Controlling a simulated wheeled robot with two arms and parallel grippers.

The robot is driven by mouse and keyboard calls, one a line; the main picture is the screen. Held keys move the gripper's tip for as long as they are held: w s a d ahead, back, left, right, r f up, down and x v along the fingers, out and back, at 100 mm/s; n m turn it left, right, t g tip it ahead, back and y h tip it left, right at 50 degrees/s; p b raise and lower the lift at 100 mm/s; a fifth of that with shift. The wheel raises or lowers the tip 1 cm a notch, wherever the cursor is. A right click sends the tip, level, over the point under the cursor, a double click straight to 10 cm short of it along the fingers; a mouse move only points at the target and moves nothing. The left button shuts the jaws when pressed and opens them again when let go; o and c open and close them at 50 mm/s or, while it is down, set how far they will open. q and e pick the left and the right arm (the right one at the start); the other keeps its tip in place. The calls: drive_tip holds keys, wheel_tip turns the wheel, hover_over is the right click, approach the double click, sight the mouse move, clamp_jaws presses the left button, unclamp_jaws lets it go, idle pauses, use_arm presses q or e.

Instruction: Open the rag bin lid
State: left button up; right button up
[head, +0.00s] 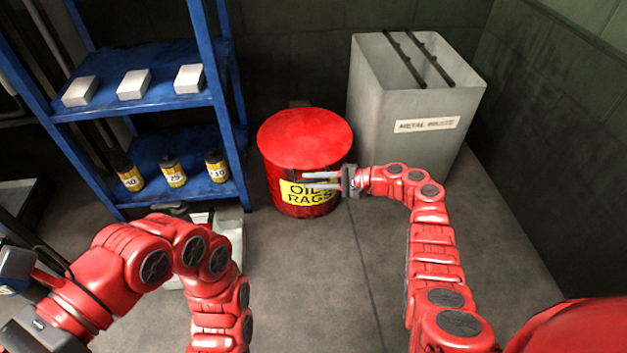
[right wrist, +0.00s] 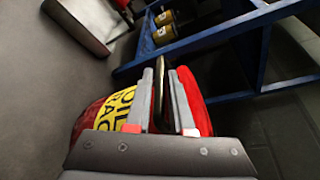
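The red rag bin (head: 275,185) stands on the floor at centre, with a yellow "OILY RAGS" label on its front. Its round red lid (head: 305,137) looks closed on top. My right gripper (head: 304,180) is at the bin's front, just below the lid's rim, fingers pointing left across the label. In the right wrist view, the fingers (right wrist: 160,72) are apart, with a thin dark strip (right wrist: 160,88), perhaps the lid's handle, between them. The red lid edge (right wrist: 194,95) is beside the right finger. My left arm is folded at lower left; its fingertips do not show.
A blue shelf (head: 150,103) with white boxes and yellow-labelled jars stands left of the bin. A tall grey metal bin (head: 385,110) stands close behind it on the right. A pale box (head: 230,232) sits on the floor near my left arm. Floor in front is clear.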

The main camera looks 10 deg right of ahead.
clamp_jaws()
idle(1.1)
